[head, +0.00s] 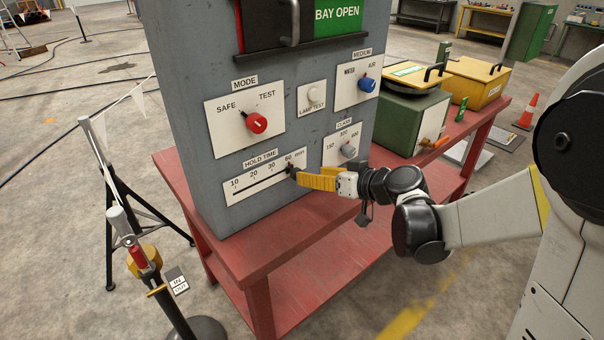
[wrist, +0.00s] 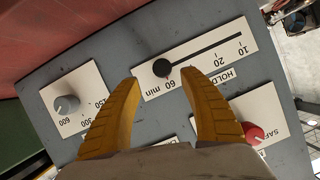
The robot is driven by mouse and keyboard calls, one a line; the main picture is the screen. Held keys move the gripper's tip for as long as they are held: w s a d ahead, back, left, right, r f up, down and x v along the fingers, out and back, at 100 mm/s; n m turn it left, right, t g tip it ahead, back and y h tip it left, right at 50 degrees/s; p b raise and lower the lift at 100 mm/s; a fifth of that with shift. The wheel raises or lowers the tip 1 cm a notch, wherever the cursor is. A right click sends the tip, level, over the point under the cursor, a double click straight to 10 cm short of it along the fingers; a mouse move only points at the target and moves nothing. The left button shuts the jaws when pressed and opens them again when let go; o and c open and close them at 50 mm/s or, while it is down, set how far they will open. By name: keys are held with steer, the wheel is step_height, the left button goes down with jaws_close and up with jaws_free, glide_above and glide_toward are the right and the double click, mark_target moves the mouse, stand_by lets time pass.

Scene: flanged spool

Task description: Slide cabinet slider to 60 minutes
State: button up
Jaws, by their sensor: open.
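The grey cabinet (head: 185,90) has a white HOLD TIME plate (head: 240,192) with a straight dark slot marked from 10 to 60 min. In the wrist view the plate is upside down, and the round black slider knob (wrist: 161,67) sits at the 60 end of the slot (wrist: 210,53). My gripper (head: 298,174) is at this end of the plate and largely hides the knob in the head view. In the wrist view my yellow fingers (wrist: 162,80) are spread apart. The knob lies beyond and between their tips, with no visible contact.
The cabinet stands on a red table (head: 270,240). A green box (head: 405,120) is to the right, and a post with tags (head: 145,265) stands front left.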

steer(key=v, duration=0.5)
steer(key=shift+s+d+r, duration=0.1)
steer(key=shift+s+d, duration=0.15)
steer(key=shift+s, duration=0.05)
steer(key=s+d+m+g+h, duration=0.1)
steer(key=s+d+m+h, duration=0.1)
steer(key=s, duration=0.9)
steer(key=s+d+f+m+g+h, duration=0.1)
steer(key=s+d+h, duration=0.3)
steer(key=s, duration=0.7)
steer(key=m+g+h, duration=0.1)
steer(key=h, duration=0.1)
steer(key=shift+f+m+h, duration=0.3)
steer(key=shift+m+h, duration=0.1)
